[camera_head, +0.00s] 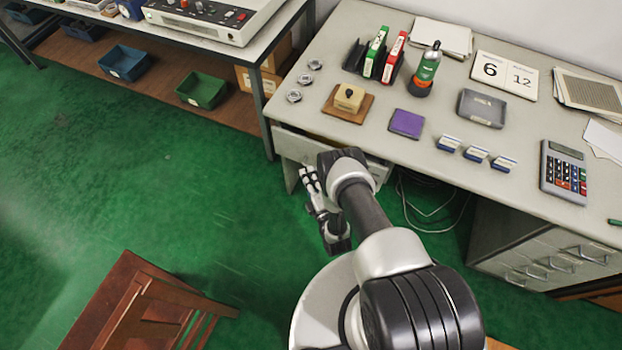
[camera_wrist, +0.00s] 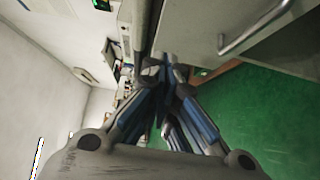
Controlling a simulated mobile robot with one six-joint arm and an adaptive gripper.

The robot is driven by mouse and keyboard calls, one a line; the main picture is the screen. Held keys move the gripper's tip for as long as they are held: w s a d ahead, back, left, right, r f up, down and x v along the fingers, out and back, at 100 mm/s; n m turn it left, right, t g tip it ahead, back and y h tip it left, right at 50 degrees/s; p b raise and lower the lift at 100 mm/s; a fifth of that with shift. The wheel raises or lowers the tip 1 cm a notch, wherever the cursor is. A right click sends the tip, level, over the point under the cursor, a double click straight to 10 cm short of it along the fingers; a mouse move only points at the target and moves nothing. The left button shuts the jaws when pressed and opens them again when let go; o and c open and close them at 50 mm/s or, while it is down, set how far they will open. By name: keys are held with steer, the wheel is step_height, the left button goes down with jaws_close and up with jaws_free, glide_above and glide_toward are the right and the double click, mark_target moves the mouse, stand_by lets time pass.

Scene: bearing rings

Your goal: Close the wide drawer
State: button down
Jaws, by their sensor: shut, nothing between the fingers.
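The wide drawer (camera_head: 296,148) is under the left part of the desk, and its pale front stands out a little from the desk edge. A narrow dark gap shows behind the front, so it looks partly open. My arm hides its middle. In the wrist view a pale front (camera_wrist: 285,45) with a metal bar handle (camera_wrist: 254,29) fills the upper right. My gripper (camera_head: 308,174) is in front of the drawer, with its fingers toward the desk. In the wrist view its fingertips (camera_wrist: 162,68) are together and empty, close to the front's edge; contact cannot be told.
The desk (camera_head: 440,190) holds a calculator (camera_head: 565,172), a purple pad (camera_head: 406,124), binders and several rings. A cabinet of smaller drawers (camera_head: 550,262) stands at the right. A wooden chair (camera_head: 150,305) is at lower left. Green floor is clear between chair and desk.

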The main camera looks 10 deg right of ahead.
mark_target(315, 145)
steer(key=w, duration=0.3)
steer(key=w+d+b, duration=0.1)
steer(key=w, duration=0.2)
steer(key=w+b, duration=0.1)
steer(key=w, duration=0.2)
steer(key=shift+d, duration=0.2)
steer(key=shift+w+d+b, duration=0.1)
steer(key=shift+b, duration=0.2)
steer(key=w+d+b, duration=0.1)
steer(key=w, duration=0.1)
steer(key=w+d+b, duration=0.1)
steer(key=w+d, duration=0.1)
steer(key=shift+f+b, duration=0.15)
steer(key=shift+b, duration=0.25)
steer(key=shift+r, duration=0.25)
steer(key=shift+w, duration=0.1)
